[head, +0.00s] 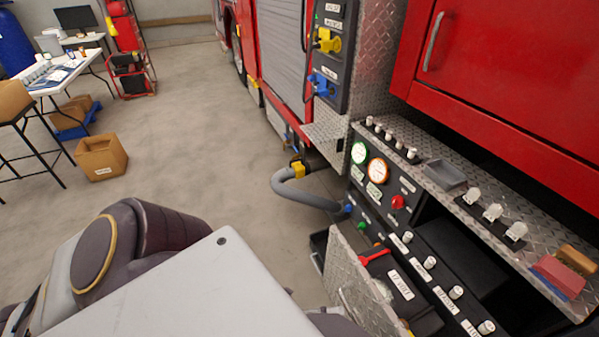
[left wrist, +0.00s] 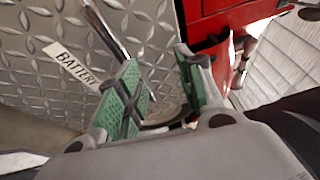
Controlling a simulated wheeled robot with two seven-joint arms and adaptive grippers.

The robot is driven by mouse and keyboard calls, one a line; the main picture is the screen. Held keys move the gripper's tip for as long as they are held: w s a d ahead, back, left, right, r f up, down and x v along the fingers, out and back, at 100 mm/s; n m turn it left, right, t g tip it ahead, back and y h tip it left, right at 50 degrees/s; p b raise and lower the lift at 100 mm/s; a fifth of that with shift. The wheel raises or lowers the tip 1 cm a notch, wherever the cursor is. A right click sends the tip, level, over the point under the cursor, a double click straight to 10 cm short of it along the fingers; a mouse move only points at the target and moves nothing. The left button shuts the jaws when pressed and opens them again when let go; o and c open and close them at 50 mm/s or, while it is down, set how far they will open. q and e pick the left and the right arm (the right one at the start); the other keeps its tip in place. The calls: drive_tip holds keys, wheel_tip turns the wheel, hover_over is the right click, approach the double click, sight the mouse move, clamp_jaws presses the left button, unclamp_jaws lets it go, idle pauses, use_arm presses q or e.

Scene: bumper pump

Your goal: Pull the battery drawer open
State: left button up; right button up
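The battery drawer has a diamond-plate front (head: 362,278). In the head view it stands out from the pump panel, with a dark battery (head: 398,292) with a red part on top behind its front. In the left wrist view the drawer front (left wrist: 50,30) carries a BATTERY label (left wrist: 72,64) and a metal bar handle (left wrist: 104,30). My left gripper (left wrist: 165,85) has its green pads apart close to the front. The handle runs behind the left pad; whether it lies between the pads is hidden. My right gripper is in neither view.
A grey hose (head: 300,190) plugs into the panel just beyond the drawer. A diamond-plate shelf (head: 500,220) with levers is above right. My pale arm covers the lower middle.

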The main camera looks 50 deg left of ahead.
use_arm(q)
drive_tip(key=p+v, duration=0.2)
drive_tip(key=v, duration=0.6)
drive_tip(key=shift+a+f, duration=0.35)
drive_tip(key=shift+f, duration=0.05)
idle(1.0)
drive_tip(key=shift+p, duration=0.45)
drive_tip(key=shift+n, duration=0.3)
idle(0.5)
